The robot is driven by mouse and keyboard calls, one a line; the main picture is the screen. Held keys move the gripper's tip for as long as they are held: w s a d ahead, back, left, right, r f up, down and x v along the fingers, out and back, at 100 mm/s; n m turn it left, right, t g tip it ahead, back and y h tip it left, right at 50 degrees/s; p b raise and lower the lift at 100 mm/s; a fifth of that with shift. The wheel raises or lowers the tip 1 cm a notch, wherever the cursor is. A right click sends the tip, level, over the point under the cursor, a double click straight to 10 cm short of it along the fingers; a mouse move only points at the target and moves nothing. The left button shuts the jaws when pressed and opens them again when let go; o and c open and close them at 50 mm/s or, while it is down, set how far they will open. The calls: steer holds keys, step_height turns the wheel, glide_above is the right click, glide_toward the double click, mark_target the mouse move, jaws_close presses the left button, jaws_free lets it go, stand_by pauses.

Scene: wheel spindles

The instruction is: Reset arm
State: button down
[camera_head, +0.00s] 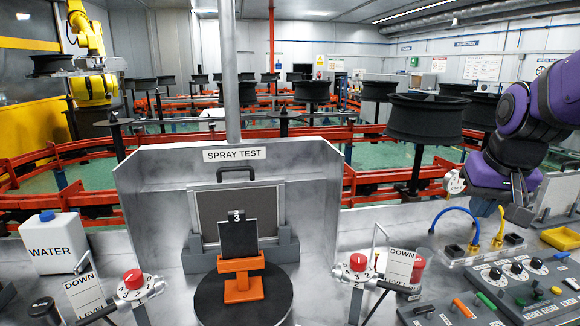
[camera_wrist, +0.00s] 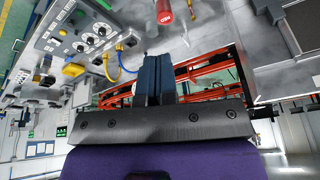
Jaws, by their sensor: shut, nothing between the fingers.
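My gripper (camera_wrist: 156,60) shows in the wrist view as two dark fingers side by side, shut together with nothing between them. In the head view my purple and grey arm is folded at the right edge, above the control panel (camera_head: 515,290). The gripper's fingers are hard to make out there. In the wrist view the panel (camera_wrist: 88,35) with its knobs lies to the upper left of the fingers, apart from them.
A spray test booth (camera_head: 160,190) stands in the middle, with an orange stand (camera_head: 240,280) holding a dark plate marked 3. Red-knobbed dials and levers flank it. A WATER container (camera_head: 55,245) sits left. Blue and yellow hoses (camera_head: 455,213) rise below my arm.

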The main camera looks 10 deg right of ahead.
steer(key=s+a+r+n+t, duration=0.1)
steer(key=s+a+r+n, duration=0.2)
steer(key=s+a, duration=0.4)
steer(key=shift+s+r+n+y, duration=0.3)
steer(key=shift+s+r+y, duration=0.1)
steer(key=shift+s, duration=1.4)
